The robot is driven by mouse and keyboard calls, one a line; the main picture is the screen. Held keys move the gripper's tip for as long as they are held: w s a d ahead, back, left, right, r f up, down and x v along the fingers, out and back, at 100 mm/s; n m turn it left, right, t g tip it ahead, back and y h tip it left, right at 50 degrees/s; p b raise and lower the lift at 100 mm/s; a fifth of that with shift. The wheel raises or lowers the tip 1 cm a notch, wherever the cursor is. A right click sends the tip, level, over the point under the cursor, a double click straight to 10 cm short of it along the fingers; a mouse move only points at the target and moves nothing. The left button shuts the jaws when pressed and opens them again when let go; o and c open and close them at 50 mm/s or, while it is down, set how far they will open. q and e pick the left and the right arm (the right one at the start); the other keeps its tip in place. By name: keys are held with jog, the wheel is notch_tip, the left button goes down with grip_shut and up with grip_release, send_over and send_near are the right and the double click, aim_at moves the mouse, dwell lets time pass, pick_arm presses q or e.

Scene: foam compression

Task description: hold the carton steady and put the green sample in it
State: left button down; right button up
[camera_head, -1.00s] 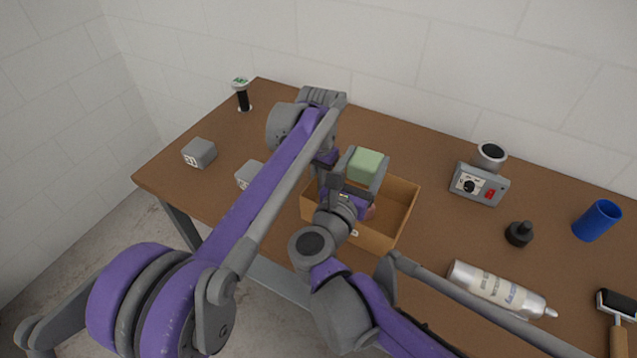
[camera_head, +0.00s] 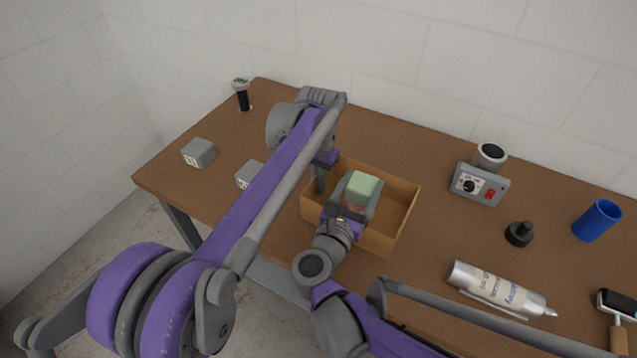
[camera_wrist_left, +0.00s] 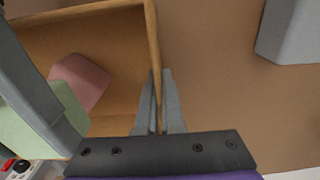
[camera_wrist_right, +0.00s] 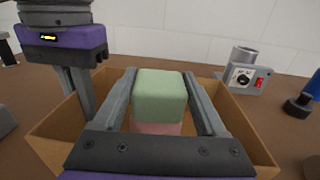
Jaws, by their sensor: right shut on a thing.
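The open cardboard carton (camera_head: 380,240) stands on the table. My left gripper (camera_head: 320,186) reaches down at its left wall; in the left wrist view its fingers (camera_wrist_left: 160,100) are close together, one on each side of that wall. The green sample (camera_head: 363,184), a pale green block, is between the fingers of my right gripper (camera_head: 357,194), over the carton's inside. In the right wrist view, the green sample (camera_wrist_right: 159,95) appears above a pink block (camera_wrist_right: 157,128). The pink block also shows inside the carton in the left wrist view (camera_wrist_left: 82,82). Whether green touches pink is unclear.
Two grey blocks (camera_head: 199,152) (camera_head: 248,174) lie left of the carton. A grey device with a red switch (camera_head: 480,186), a black knobbed piece (camera_head: 519,234), a blue cup (camera_head: 597,220), a silver bottle (camera_head: 498,289) and a roller (camera_head: 616,305) are on the right.

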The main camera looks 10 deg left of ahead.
jog(key=shift+f, duration=0.85)
jog(key=o, duration=1.2)
jog(key=shift+o, duration=0.2)
jog(key=shift+s+f, duration=0.1)
jog(key=v, duration=1.2)
pick_arm(q)
jog(key=c, duration=1)
grip_release()
jog(key=shift+o, duration=0.2)
